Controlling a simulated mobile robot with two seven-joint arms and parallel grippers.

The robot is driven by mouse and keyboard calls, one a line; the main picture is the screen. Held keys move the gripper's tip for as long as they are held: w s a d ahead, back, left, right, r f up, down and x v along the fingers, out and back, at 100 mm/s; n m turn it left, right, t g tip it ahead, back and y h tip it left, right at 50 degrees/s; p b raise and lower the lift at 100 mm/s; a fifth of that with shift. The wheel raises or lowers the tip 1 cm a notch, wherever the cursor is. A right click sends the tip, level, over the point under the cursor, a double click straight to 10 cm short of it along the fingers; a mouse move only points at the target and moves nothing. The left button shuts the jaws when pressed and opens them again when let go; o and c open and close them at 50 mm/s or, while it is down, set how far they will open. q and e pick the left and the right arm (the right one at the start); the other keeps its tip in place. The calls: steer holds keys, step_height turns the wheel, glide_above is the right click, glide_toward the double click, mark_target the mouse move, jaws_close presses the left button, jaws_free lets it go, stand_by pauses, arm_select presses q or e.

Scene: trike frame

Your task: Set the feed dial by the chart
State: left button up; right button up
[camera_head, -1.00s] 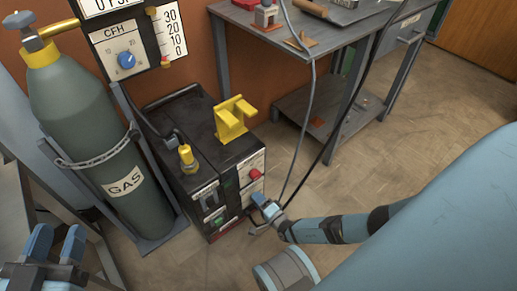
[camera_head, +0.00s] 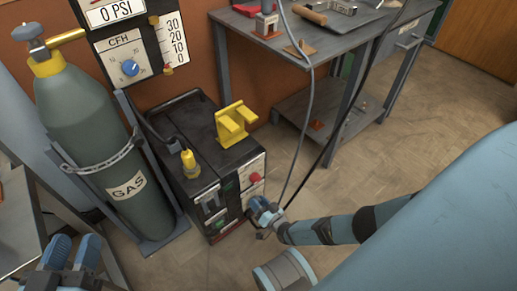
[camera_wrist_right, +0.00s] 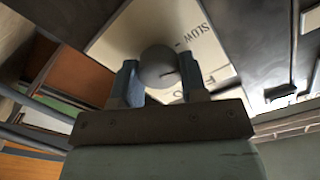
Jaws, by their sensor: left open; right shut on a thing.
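The feed dial (camera_wrist_right: 157,67) is a round grey knob with a dark mark, on a pale plate lettered "SLOW" and a partly hidden word starting with F. In the right wrist view my right gripper (camera_wrist_right: 156,82) is shut on the dial, one finger on each side. In the head view my right gripper (camera_head: 258,207) is at the lower front of the black machine (camera_head: 190,130) and hides the dial there. My left gripper (camera_head: 74,250) is open and empty at the lower left, away from the machine. I cannot make out a chart.
A red knob (camera_head: 255,177) sits on the machine's front above my right gripper. A gas cylinder (camera_head: 85,130) stands left of the machine. A panel with a blue CFH knob (camera_head: 130,68) is behind. A grey workbench (camera_head: 340,32) stands at the back, with cables hanging before it.

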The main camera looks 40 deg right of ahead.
arm_select(q)
steer(key=shift+s+d+f+n+g+p, duration=0.3)
steer(key=shift+s+d+n+p, duration=0.15)
steer(key=shift+n+p, duration=0.35)
arm_select(e)
steer(key=shift+n, duration=1.9)
arm_select(q)
steer(key=shift+s, duration=0.1)
steer(key=shift+r, duration=0.2)
arm_select(e)
steer(key=o, duration=0.9)
arm_select(q)
steer(key=shift+a+r, duration=0.1)
